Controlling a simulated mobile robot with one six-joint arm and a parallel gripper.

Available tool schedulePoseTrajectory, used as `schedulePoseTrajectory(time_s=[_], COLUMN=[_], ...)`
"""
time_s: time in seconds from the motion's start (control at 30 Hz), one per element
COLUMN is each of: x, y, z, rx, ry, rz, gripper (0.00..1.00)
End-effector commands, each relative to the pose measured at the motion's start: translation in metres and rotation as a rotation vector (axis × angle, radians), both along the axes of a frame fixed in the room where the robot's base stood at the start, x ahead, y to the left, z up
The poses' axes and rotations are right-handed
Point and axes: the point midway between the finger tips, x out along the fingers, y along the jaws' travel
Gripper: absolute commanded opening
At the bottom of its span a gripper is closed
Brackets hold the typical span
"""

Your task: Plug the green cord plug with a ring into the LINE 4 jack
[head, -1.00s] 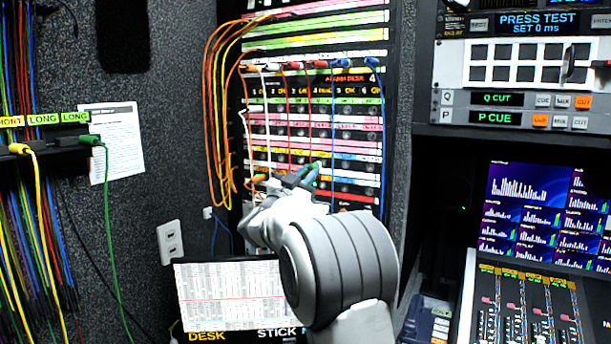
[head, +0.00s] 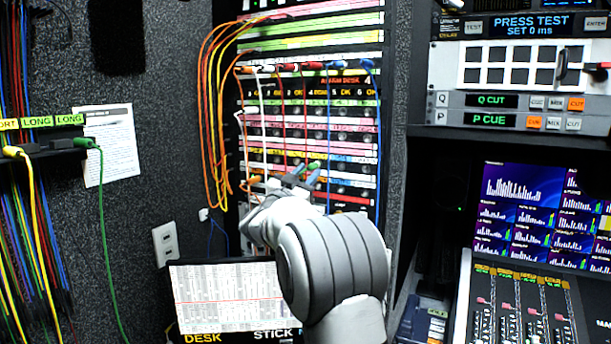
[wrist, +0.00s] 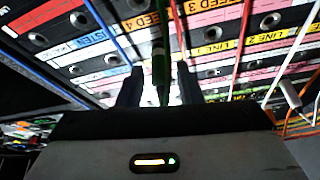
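My gripper (head: 301,176) is in front of the lower rows of the patch panel (head: 330,124). In the wrist view the two dark fingers of my gripper (wrist: 160,88) stand either side of a green plug (wrist: 160,68), which points at the panel. The gripper looks shut on it; its ring cannot be made out. A bit of green plug also shows at the fingertips in the head view (head: 314,167). I cannot read LINE 4.
Orange, white, red and blue cords (head: 333,125) hang across the panel. Another green plug with a green cord (head: 104,200) sits on the cord rack (head: 45,150) at left, under a LONG label. A monitor and mixing desk (head: 525,305) stand at right.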

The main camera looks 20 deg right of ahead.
Motion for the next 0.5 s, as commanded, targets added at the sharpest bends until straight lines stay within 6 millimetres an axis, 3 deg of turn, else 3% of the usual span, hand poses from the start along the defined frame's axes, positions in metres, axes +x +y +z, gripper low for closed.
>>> schedulePoseTrajectory(time_s=[0.33,0.5], x=[-0.001,-0.011], y=[0.001,0.016], z=[-0.001,-0.009], rx=[0.000,0.000], ry=[0.000,0.000], rz=[0.000,0.003], gripper=[0.41,0.41])
